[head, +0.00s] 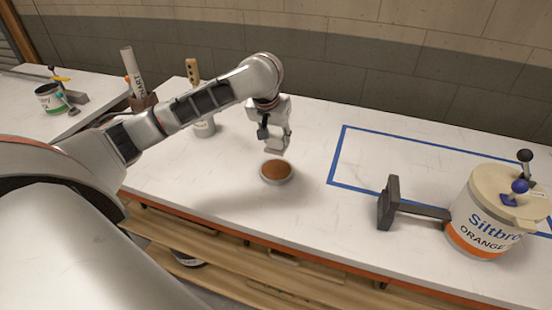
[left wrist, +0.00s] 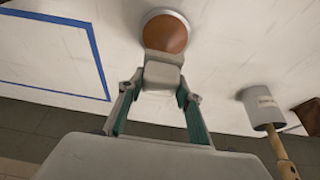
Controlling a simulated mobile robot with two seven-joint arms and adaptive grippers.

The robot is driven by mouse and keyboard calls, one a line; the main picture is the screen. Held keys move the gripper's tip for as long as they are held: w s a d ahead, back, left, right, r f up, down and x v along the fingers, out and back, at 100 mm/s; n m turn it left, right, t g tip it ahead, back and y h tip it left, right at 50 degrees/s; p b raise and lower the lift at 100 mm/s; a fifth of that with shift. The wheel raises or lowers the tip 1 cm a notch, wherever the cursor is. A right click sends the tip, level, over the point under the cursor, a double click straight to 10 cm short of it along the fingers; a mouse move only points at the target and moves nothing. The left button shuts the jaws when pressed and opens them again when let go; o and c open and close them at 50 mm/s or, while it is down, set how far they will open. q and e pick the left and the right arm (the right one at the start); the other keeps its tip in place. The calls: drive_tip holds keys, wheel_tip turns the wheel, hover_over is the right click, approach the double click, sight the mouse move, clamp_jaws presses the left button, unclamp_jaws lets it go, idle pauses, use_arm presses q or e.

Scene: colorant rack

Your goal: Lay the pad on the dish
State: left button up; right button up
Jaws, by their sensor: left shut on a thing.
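The dish (head: 277,171) is a small round pale-rimmed dish with a brown-orange inside, standing on the white bench. In the left wrist view the dish (left wrist: 166,34) is at the top middle. My left gripper (head: 277,141) points down above the dish's far side. In the left wrist view its teal-lined fingers (left wrist: 160,88) are shut on a pale grey block, which appears to be the pad (left wrist: 162,76). The pad overlaps the dish's near edge in that view and looks held above it, apart from the dish. My right gripper is not in view.
A blue tape outline (head: 334,157) lies right of the dish. A labelled paint bucket (head: 482,215) and a dark bar-shaped fixture (head: 389,203) stand at the right. A grey cup (head: 203,127) with a wooden handle stands behind left. The bench around the dish is clear.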

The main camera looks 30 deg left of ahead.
sight(274, 149)
use_arm(q)
wheel_tip(274, 149, down, 8)
idle(0.5)
drive_tip(key=shift+f, duration=0.1)
drive_tip(key=o, duration=1.1)
drive_tip(key=shift+r, duration=0.25)
drive_tip(key=v, duration=1.1)
drive_tip(key=shift+s, duration=0.1)
drive_tip(key=shift+s+d+r, duration=0.1)
drive_tip(key=shift+s+r, duration=0.05)
drive_tip(key=shift+r, duration=0.15)
